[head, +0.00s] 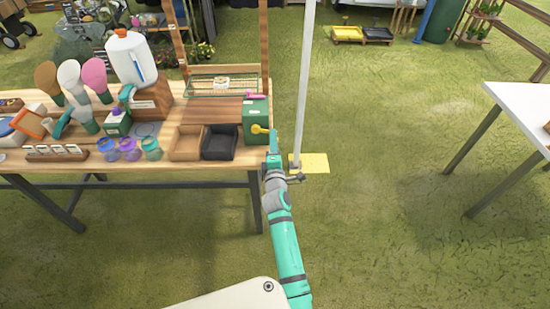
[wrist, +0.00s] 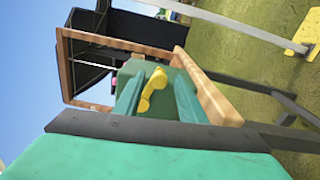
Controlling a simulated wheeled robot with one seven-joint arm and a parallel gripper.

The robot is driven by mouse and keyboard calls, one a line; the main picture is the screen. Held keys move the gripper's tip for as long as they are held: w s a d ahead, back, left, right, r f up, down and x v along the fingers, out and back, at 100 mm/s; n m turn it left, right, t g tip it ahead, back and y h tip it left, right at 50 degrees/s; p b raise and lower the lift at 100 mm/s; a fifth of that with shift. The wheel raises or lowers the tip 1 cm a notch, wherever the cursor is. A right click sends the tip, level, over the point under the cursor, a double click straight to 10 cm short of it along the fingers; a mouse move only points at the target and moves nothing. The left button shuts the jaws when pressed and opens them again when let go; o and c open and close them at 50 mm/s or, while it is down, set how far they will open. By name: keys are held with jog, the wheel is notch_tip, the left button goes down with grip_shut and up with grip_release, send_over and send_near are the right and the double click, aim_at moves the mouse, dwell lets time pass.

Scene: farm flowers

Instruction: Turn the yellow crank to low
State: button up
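The yellow crank (head: 258,129) sticks out from the right side of a dark green box (head: 254,112) at the right end of the wooden table. In the wrist view the crank (wrist: 152,88) shows against the green box (wrist: 130,70), between my two teal fingers. My gripper (wrist: 156,98) is open, with a gap on both sides of the crank. In the head view my gripper (head: 273,143) is just right of the crank, and I cannot tell whether they touch. I cannot read any low mark.
A white pole (head: 304,90) on a yellow base (head: 314,163) stands close right of my arm. A black tray (head: 219,142) and a wooden tray (head: 187,143) lie left of the box. A pink object (head: 256,96) sits on the box.

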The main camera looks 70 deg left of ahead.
jog(key=v, duration=1)
jog(key=shift+w+f, duration=0.15)
jog(key=shift+w, duration=0.05)
dwell(0.6)
jog(key=shift+d, duration=0.1)
dwell(0.5)
